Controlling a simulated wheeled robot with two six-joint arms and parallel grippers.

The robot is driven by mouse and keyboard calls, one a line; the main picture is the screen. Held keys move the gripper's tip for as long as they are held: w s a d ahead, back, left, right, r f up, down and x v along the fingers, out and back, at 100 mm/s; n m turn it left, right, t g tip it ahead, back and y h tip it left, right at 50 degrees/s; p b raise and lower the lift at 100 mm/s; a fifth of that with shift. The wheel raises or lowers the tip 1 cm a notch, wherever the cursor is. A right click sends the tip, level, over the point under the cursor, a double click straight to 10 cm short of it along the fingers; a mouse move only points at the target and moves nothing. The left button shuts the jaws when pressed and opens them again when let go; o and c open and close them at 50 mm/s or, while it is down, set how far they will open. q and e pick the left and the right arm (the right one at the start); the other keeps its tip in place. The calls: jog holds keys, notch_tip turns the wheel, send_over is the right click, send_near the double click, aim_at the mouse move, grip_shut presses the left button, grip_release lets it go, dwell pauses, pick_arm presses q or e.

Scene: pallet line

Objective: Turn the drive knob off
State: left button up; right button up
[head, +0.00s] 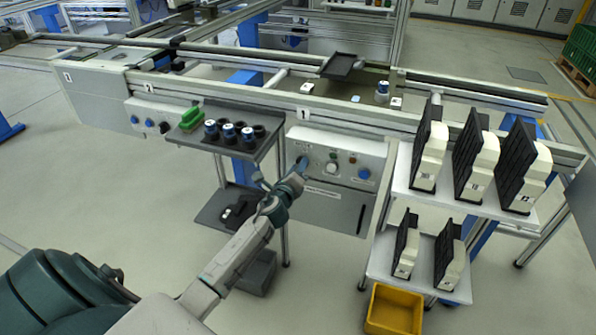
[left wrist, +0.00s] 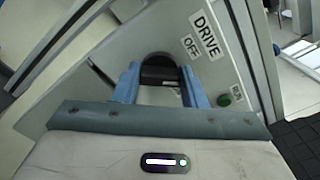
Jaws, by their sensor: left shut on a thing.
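The drive knob (left wrist: 158,72) is a dark round knob on the light grey control panel (head: 345,150). In the left wrist view it sits between the two blue fingers of my left gripper (left wrist: 159,86), which is shut on it. The labels DRIVE (left wrist: 205,33) and OFF (left wrist: 190,47) are beside the knob, and RUN (left wrist: 237,90) is further down by a green lamp (left wrist: 225,100). In the head view my left gripper (head: 301,164) reaches the panel's left end and mostly hides the knob. My right gripper is not in view.
A dark shelf (head: 213,138) with cups and a green object stands to the left. A white rack (head: 458,202) with several black-and-white units stands to the right.

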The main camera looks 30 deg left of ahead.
pick_arm(q)
jog(key=shift+f+n+b, duration=0.15)
jog(key=shift+n+b, duration=1.45)
jog(key=shift+n, duration=2.4)
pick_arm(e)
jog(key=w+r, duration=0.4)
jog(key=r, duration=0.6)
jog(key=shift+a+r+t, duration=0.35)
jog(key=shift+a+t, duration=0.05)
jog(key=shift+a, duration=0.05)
pick_arm(q)
jog(key=o, duration=1)
jog(key=b+v, duration=0.1)
jog(key=v, duration=0.9)
jog(key=shift+s, duration=0.35)
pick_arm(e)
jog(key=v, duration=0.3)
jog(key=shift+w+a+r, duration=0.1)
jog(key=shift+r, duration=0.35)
pick_arm(q)
jog(key=shift+d, duration=0.1)
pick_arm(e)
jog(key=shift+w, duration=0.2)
